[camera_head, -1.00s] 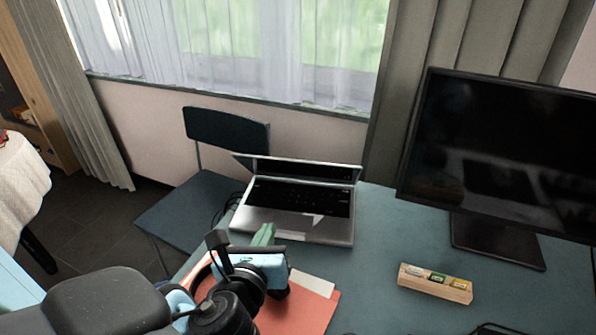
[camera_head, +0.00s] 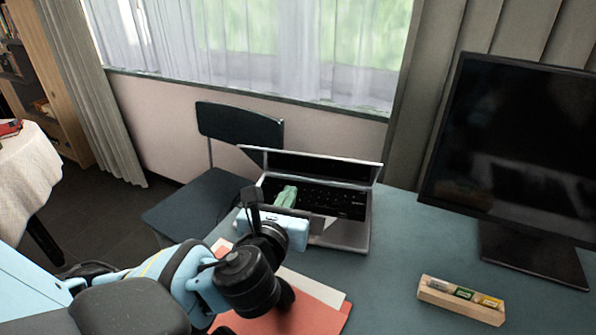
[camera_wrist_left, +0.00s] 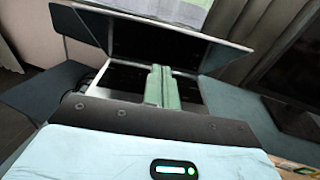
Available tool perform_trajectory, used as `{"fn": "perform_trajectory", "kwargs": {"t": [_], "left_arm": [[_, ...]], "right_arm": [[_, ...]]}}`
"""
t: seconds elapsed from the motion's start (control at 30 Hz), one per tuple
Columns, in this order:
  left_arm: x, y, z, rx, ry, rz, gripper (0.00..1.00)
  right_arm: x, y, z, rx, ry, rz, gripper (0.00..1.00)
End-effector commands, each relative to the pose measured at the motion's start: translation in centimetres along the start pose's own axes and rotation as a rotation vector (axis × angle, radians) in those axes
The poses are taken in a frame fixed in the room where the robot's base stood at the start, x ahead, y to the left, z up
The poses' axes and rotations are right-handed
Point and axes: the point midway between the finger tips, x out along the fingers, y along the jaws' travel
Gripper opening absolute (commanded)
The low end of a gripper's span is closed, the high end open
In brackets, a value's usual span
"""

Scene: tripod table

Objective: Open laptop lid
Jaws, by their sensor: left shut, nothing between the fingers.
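A silver laptop (camera_head: 350,238) stands on the blue-grey table, its lid (camera_head: 325,166) raised part way and tilted forward over the black keyboard (camera_head: 335,200). In the left wrist view the lid (camera_wrist_left: 215,50) spans the top, with its dark screen side showing beneath its edge. My left gripper (camera_head: 287,194) is shut and empty, its green fingers over the keyboard, in front of the lid's opening. In the left wrist view its fingers (camera_wrist_left: 162,86) point towards the screen. Whether they touch the laptop I cannot tell. My right gripper is not in view.
A black monitor (camera_head: 510,150) stands to the right, with a wooden block holding small coloured items (camera_head: 461,299) in front of it. A red folder (camera_head: 312,314) lies under my left arm. A dark chair (camera_head: 240,127) stands behind the table, to the left of the laptop.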

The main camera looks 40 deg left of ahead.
Motion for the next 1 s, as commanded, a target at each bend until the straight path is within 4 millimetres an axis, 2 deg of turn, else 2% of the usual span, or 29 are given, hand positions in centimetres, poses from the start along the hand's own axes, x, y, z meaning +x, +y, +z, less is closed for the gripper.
{"fn": "perform_trajectory", "kwargs": {"t": [0.03, 0.2, 0.4, 0.6, 1.0], "left_arm": [[1.1, 0.1, 0.0, 0.001, -0.002, 0.004, 0.0], [4.1, 0.1, 0.0, -0.001, 0.0, 0.003, 0.0], [5.9, 0.0, 2.1, -0.002, -0.002, 0.001, 0.0], [6.6, 0.0, 2.8, 0.0, 0.001, 0.001, 0.0], [6.7, 0.1, 2.9, 0.0, 0.001, 0.0, 0.0]], "right_arm": [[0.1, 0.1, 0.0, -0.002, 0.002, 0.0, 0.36], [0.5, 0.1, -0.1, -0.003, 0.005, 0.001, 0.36], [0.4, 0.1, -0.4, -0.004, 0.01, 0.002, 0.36], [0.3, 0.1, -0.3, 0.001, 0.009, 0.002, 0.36], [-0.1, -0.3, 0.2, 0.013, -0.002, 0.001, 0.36]]}}
